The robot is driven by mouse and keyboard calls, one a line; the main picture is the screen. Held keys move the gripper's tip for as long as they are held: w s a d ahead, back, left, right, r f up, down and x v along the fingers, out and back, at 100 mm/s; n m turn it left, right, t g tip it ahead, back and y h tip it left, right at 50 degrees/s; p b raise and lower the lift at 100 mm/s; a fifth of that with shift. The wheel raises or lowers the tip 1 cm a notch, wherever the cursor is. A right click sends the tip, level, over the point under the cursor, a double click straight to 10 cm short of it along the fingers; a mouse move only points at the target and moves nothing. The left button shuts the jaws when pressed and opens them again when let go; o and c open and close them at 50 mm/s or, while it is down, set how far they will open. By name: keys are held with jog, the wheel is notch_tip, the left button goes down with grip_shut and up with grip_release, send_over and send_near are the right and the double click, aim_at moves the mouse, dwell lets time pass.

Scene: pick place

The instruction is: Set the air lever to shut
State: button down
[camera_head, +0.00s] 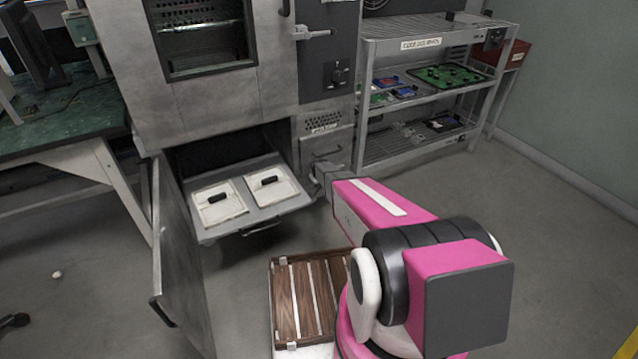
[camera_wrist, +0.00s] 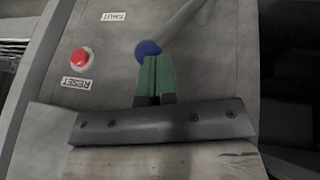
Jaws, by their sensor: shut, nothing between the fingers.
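A lever with a blue knob (camera_wrist: 148,47) shows in the wrist view on a grey panel. Its grey bar runs from the knob up and to the right. A label reading SHUT (camera_wrist: 113,16) is upside down, above and left of the knob. My gripper (camera_wrist: 154,62) has its green fingers together, empty, with the tips at the knob's lower edge. I cannot tell whether they touch it. In the head view my gripper (camera_head: 324,178) is low in front of the machine's right-hand lower panel (camera_head: 325,140). The lever cannot be made out there.
A red button (camera_wrist: 80,56) with a RESET label (camera_wrist: 76,82) sits left of the knob. An open drawer (camera_head: 222,229) holds two white lidded trays, beside a swung-open door (camera_head: 181,270). A shelf rack (camera_head: 420,155) stands right. A wooden slatted rack (camera_head: 290,303) is in front.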

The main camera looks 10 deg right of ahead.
jog(key=shift+w+d+f+y, duration=0.25)
jog(key=shift+d+y, duration=0.15)
jog(key=shift+d, duration=0.2)
jog(key=w+d+f+m+g+y, duration=0.2)
jog(key=d+f+y, duration=0.5)
jog(key=f+y, duration=0.1)
jog(key=shift+g, duration=0.3)
jog(key=shift+w+f, duration=0.1)
